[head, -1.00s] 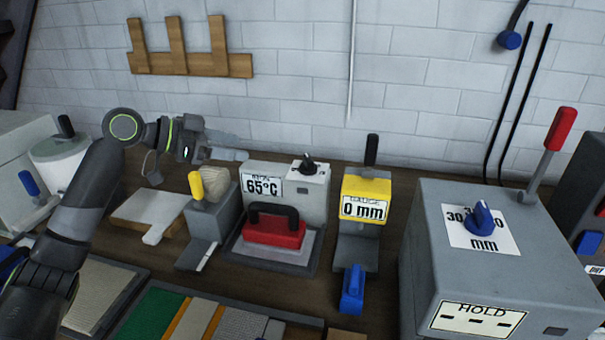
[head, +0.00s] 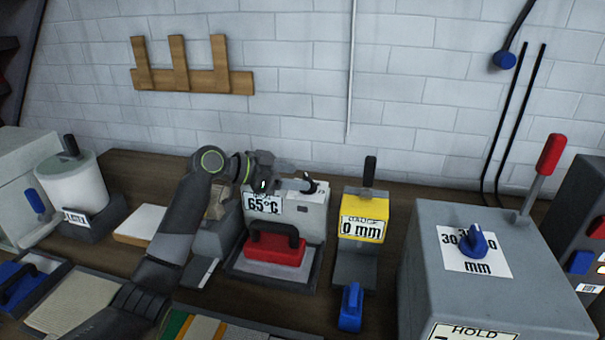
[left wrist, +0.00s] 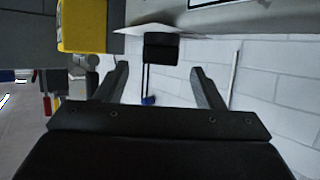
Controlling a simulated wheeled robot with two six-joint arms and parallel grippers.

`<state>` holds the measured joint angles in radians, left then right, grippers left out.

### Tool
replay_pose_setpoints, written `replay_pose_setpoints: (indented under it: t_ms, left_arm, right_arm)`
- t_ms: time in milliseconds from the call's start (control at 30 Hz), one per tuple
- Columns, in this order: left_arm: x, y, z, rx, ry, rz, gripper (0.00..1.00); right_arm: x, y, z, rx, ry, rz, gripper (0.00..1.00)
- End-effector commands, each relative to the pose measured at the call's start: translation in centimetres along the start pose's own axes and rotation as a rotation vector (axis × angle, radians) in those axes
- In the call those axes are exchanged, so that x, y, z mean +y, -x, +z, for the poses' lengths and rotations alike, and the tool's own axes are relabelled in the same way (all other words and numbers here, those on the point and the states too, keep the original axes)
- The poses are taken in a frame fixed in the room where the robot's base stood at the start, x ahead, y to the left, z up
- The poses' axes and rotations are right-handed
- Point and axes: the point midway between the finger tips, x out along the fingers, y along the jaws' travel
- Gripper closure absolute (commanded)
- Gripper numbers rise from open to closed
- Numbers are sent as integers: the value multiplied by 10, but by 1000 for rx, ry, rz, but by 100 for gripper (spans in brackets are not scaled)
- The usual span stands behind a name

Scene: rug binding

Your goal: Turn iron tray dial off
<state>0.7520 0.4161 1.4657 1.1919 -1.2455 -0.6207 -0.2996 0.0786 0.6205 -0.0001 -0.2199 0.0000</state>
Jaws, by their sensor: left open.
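The iron tray station is a grey box (head: 312,214) with a "65°C" label (head: 263,204), standing behind a red iron with a black handle (head: 274,248) on a grey tray (head: 272,271). Its black dial (head: 309,180) is on top, partly hidden by my left gripper (head: 299,184). The left gripper reaches in from the left over the box top, fingers apart. In the left wrist view my open fingers (left wrist: 160,72) point at the black dial (left wrist: 160,47), which shows between and just beyond the tips. I cannot tell whether they touch it. My right gripper is out of view.
A yellow gauge (head: 364,212) reading "0 mm" with a black lever stands close to the right. A large grey machine (head: 500,285) with a blue knob and red lever is further right. A white canister (head: 73,184) stands at left. A brick wall is behind.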

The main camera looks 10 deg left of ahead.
Motion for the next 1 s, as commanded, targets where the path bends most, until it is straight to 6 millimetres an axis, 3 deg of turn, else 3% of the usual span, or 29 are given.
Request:
replay_pose_setpoints:
  t_ms: [200, 567, 900, 1000]
  left_arm:
    - [0, -26, -1, 1, 0, 2, 38]
    - [0, -32, 0, 0, -1, -1, 38]
    - [0, -32, 0, 0, -1, 0, 80]
    - [0, -32, 0, 0, -1, -1, 81]
  right_arm:
    - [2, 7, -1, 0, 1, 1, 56]
    - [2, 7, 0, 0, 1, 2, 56]
    - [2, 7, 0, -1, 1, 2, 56]
    - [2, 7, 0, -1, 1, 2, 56]
